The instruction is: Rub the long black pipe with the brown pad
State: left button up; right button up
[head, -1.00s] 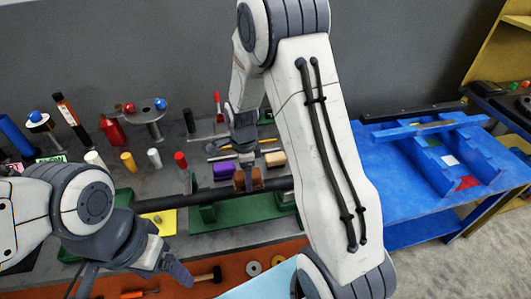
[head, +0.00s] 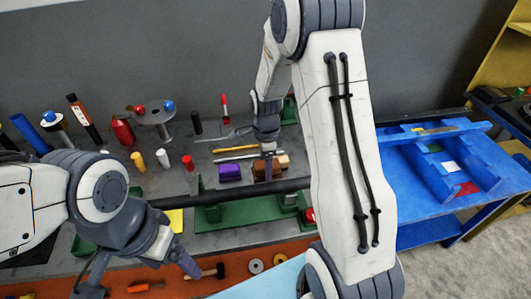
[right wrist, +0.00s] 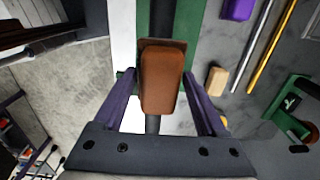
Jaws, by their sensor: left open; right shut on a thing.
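The long black pipe (head: 235,193) lies roughly level in a green stand (head: 235,216) on the grey bench. My right gripper (head: 267,158) is shut on the brown pad (head: 262,171), at the pipe's far side in the head view. In the right wrist view the pad (right wrist: 161,82) sits between both fingers, and the pipe (right wrist: 162,18) runs behind it, showing above and below. I cannot tell whether the pad touches the pipe. My left gripper (head: 190,262) is open and empty in front of the pipe; the left arm hides the pipe's left end.
A purple block (head: 229,172) and a tan block (head: 284,160) lie near the pad. Several small cylinders and bottles stand on the bench's left. A hammer (head: 208,274) lies on the orange strip in front. A blue table (head: 425,215) stands right.

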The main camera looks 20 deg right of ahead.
jog(key=shift+r+p, duration=1)
jog(key=shift+r, duration=0.55)
